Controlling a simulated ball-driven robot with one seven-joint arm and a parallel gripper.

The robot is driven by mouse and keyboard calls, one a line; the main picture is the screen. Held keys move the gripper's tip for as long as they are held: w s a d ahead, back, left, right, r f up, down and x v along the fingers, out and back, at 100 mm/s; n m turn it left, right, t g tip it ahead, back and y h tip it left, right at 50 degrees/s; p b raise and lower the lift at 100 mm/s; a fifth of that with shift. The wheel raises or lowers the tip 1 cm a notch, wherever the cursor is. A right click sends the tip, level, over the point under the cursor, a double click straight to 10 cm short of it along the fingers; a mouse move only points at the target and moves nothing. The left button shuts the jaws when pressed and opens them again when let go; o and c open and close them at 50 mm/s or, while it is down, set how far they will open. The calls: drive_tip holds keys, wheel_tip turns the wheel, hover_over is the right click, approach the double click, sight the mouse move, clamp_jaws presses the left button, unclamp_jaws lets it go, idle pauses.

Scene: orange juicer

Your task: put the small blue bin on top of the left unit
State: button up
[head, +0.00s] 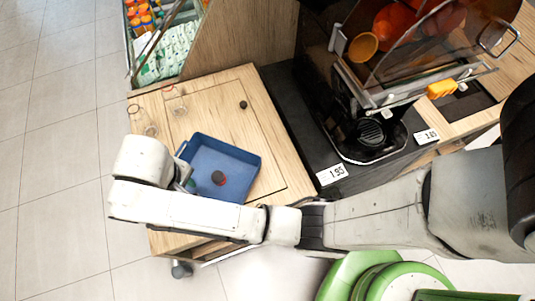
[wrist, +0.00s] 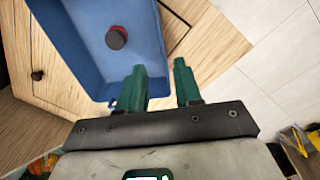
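The small blue bin (head: 225,160) sits upright, as far as I can tell, on the wooden top of the left unit (head: 215,97), near its front. A dark round object with a red part (head: 218,178) lies inside the bin. In the wrist view the bin (wrist: 90,50) fills the upper left. My gripper (wrist: 160,66) has its two green fingers apart, at the bin's near right corner. The left finger overlaps the bin and the right finger is outside it. I cannot tell whether they touch it. In the head view my wrist mostly hides the fingers.
A black juicer machine (head: 370,135) with oranges stands to the right on a dark counter with price tags (head: 332,174). A shelf with bottles and packets (head: 165,45) is behind. Green round objects (head: 375,280) are at the bottom. Tiled floor (head: 60,150) at left is clear.

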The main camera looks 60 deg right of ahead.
drive_tip(key=s+d+f+m, duration=0.2)
drive_tip(key=s+d, duration=1.6)
drive_tip(key=s, duration=0.3)
drive_tip(key=shift+s+m+t+y, duration=0.2)
drive_tip(key=shift+m+t+y, duration=0.1)
drive_tip(key=shift+t, duration=0.1)
drive_tip(key=shift+s+f, duration=0.1)
drive_tip(key=shift+f, duration=0.05)
